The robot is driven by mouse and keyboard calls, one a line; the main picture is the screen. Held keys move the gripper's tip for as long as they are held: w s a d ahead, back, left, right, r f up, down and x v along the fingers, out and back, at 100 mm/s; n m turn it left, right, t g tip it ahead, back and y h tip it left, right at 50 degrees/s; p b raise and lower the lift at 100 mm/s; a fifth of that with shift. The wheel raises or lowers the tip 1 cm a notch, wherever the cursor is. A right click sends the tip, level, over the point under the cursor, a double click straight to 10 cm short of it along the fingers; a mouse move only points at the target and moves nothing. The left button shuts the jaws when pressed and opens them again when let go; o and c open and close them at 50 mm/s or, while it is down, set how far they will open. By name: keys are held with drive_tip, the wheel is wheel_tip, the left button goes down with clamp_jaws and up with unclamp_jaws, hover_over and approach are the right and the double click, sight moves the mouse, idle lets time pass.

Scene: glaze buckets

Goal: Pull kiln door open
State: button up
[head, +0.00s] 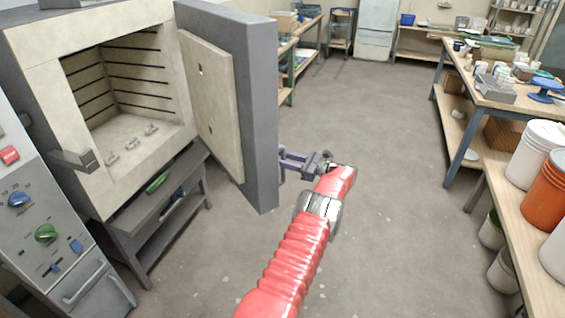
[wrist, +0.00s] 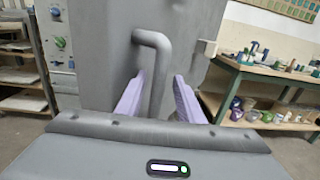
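The kiln (head: 40,105) stands at the left in the head view, its pale chamber in plain sight. Its thick grey door (head: 255,110) is swung wide open, with the cream inner lining (head: 212,105) facing the chamber. My gripper (head: 288,160) is at the door's outer side, at the end of my red arm. In the wrist view the bent grey door handle (wrist: 157,75) stands between my two purple fingers (wrist: 160,80). The fingers are apart, with a clear gap on the right of the handle. The left finger is close to it; I cannot tell whether they touch.
The kiln control panel (head: 35,215) is at the left front. A workbench (head: 515,102) with glaze things and several buckets (head: 545,190) line the right side. Shelves stand at the back. The concrete floor (head: 380,120) between the door and the benches is clear.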

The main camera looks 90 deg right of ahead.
drive_tip(key=shift+s, duration=0.1)
drive_tip(key=v, duration=1.3)
drive_tip(key=shift+s+a, duration=0.15)
drive_tip(key=shift+s, duration=0.1)
drive_tip(key=shift+c, duration=0.2)
